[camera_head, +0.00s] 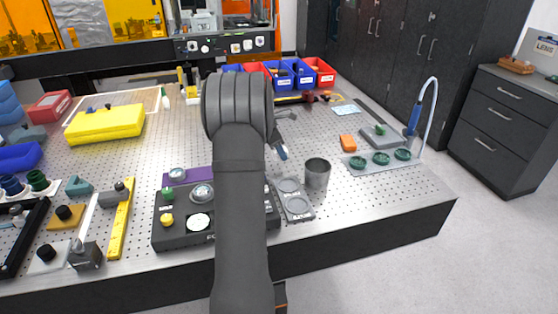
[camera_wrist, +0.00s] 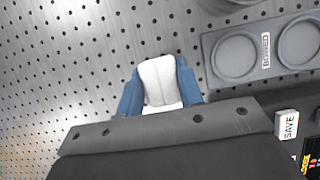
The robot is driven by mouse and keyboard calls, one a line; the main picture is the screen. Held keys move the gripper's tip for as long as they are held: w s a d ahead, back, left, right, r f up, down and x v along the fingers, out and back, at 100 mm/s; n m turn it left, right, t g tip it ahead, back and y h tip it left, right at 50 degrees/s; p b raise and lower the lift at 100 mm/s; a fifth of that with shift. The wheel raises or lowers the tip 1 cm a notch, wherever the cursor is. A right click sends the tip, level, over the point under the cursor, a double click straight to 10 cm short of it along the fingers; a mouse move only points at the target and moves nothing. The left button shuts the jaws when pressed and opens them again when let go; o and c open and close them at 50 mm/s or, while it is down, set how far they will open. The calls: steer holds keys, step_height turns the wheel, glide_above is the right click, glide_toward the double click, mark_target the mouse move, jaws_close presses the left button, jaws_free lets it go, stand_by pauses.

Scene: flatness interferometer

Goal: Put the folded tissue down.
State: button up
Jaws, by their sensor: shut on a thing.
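My gripper (camera_wrist: 160,88) is in the wrist view, its blue fingers shut on the folded tissue (camera_wrist: 159,80). The tissue is a small white pad standing out between the two fingers. The perforated table top (camera_wrist: 80,50) lies beyond it; I cannot tell how far below the tissue is. In the head view my arm hides most of the gripper (camera_head: 283,152), and only a bit of blue fingertip shows right of the arm. The tissue cannot be made out clearly there.
A grey tray with two round wells (camera_head: 307,213) lies right of my arm; it also shows in the wrist view (camera_wrist: 208,50). A metal cup (camera_head: 317,174) stands beside it. A black instrument box (camera_head: 180,238) is at the front.

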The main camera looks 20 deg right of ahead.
mark_target(279, 159)
steer(key=shift+w+a+f, duration=0.15)
steer(key=shift+f, duration=2)
steer(key=shift+f, duration=0.1)
steer(key=o, duration=0.9)
steer(key=shift+o, duration=0.2)
steer(key=v, duration=1.2)
steer(key=x, duration=1.2)
steer(key=shift+f, duration=0.1)
steer(key=shift+r, duration=1.85)
